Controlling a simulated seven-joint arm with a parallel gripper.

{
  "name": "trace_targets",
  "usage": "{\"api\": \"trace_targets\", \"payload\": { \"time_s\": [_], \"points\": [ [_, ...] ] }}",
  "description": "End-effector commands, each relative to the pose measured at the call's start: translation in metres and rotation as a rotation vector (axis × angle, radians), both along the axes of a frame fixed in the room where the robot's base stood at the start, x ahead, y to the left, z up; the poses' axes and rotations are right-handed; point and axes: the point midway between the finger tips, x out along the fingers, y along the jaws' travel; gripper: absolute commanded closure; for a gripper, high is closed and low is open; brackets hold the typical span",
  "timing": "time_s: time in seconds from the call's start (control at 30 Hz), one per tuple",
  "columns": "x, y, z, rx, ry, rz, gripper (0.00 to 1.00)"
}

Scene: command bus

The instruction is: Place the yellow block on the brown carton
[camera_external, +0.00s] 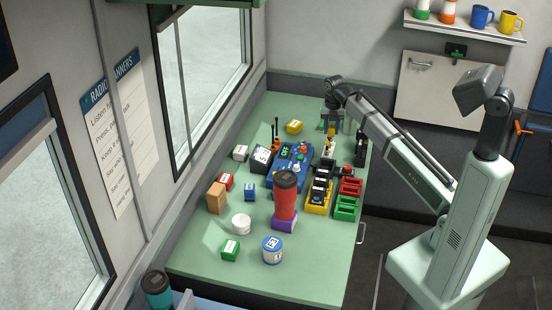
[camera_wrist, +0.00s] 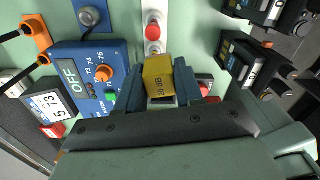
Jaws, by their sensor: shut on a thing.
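The yellow block (camera_wrist: 158,72) is between the two fingers of my gripper (camera_wrist: 158,88) in the wrist view, with dark lettering on its face. In the external view my gripper (camera_external: 331,118) is over the far right part of the green table, above the radio gear, with a bit of yellow at its tips. The brown carton (camera_external: 216,198) stands on the left side of the table, well away from my gripper. It is not seen in the wrist view. Another yellow block-like thing (camera_external: 294,127) lies at the far end of the table.
A blue device (camera_external: 290,160) with knobs and a black meter (camera_external: 261,159) stand mid-table. Yellow, red and green bins are at right.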

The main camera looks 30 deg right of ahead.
Motion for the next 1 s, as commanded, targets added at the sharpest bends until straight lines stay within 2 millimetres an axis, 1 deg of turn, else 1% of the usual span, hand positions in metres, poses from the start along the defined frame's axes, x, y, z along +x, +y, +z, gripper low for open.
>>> {"api": "trace_targets", "payload": {
  "time_s": [0.03, 0.17, 0.2, 0.27, 0.3, 0.47, 0.5, 0.57, 0.73, 0.87, 0.9, 0.97, 1.0],
  "points": [
    [0.008, 0.019, 0.004, 0.0, 0.0, 0.024, 0.94],
    [0.019, 0.063, 0.011, 0.0, 0.0, 0.077, 0.94],
    [0.022, 0.077, 0.013, 0.0, 0.0, 0.093, 0.94],
    [0.026, 0.098, 0.017, 0.0, 0.0, 0.118, 0.94],
    [0.028, 0.113, 0.019, 0.0, 0.0, 0.135, 0.94],
    [0.033, 0.172, 0.028, 0.0, 0.0, 0.201, 0.94],
    [0.033, 0.187, 0.03, 0.0, 0.0, 0.217, 0.94],
    [0.033, 0.209, 0.034, 0.0, 0.0, 0.242, 0.94],
    [0.03, 0.274, 0.045, -0.001, -0.001, 0.311, 0.94],
    [0.023, 0.324, 0.053, 0.0, 0.0, 0.365, 0.94],
    [0.02, 0.34, 0.055, 0.0, 0.0, 0.382, 0.94],
    [0.015, 0.363, 0.059, 0.0, 0.0, 0.407, 0.94],
    [0.011, 0.378, 0.062, 0.0, 0.0, 0.423, 0.94]
  ]
}}
